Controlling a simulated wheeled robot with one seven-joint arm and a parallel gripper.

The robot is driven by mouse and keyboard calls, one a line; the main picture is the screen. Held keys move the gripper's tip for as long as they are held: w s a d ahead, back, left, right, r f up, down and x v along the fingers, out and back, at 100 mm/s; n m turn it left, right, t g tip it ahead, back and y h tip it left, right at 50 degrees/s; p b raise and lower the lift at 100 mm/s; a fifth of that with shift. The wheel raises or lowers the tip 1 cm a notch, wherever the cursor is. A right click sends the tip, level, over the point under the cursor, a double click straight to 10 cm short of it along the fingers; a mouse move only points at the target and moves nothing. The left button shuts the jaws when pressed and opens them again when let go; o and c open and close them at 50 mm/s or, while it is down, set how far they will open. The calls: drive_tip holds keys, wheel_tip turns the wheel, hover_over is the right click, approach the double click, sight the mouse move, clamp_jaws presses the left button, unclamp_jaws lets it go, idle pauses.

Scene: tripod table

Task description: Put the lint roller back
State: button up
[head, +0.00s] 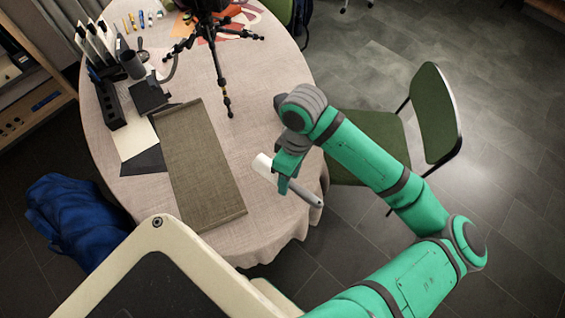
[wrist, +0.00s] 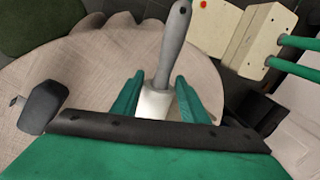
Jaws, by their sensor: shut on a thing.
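The lint roller has a white roll (head: 264,166) and a grey handle (head: 306,194). My gripper (head: 283,178), with green fingers, is shut on it over the right front part of the round table (head: 258,120). In the head view the white end points up and left, and the handle points down and right. In the wrist view the roller (wrist: 172,48) lies between the two fingers (wrist: 158,98), with the handle pointing away. Part of the roll is hidden by the fingers. I cannot tell which spot on the table is its place.
A black tripod (head: 219,62) stands at the back of the table. A brown mat (head: 197,165) lies at the front left. A black block with holes (head: 109,104), a dark cup (head: 132,66) and upright files (head: 99,43) stand at the left. A green chair (head: 436,113) is at the right.

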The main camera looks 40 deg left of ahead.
drive_tip(key=w+a+f+n, duration=0.1)
drive_tip(key=w+f, duration=0.1)
drive_tip(key=w, duration=0.1)
drive_tip(key=w+a+f+n, duration=0.1)
drive_tip(key=w+f, duration=0.1)
drive_tip(key=w, duration=0.1)
drive_tip(key=w+a+f+n, duration=0.1)
drive_tip(key=w+f, duration=0.2)
drive_tip(key=shift+w+a+h, duration=0.15)
drive_tip(key=shift+a+h, duration=0.05)
drive_tip(key=shift+h, duration=0.1)
drive_tip(key=shift+w+a+f, duration=0.1)
drive_tip(key=shift+w+f, duration=0.2)
drive_tip(key=shift+f, duration=0.2)
drive_tip(key=shift+w+a+f, duration=0.1)
drive_tip(key=shift+w+f, duration=0.2)
drive_tip(key=shift+f, duration=1.5)
drive_tip(key=o, duration=1.1)
drive_tip(key=shift+f, duration=0.1)
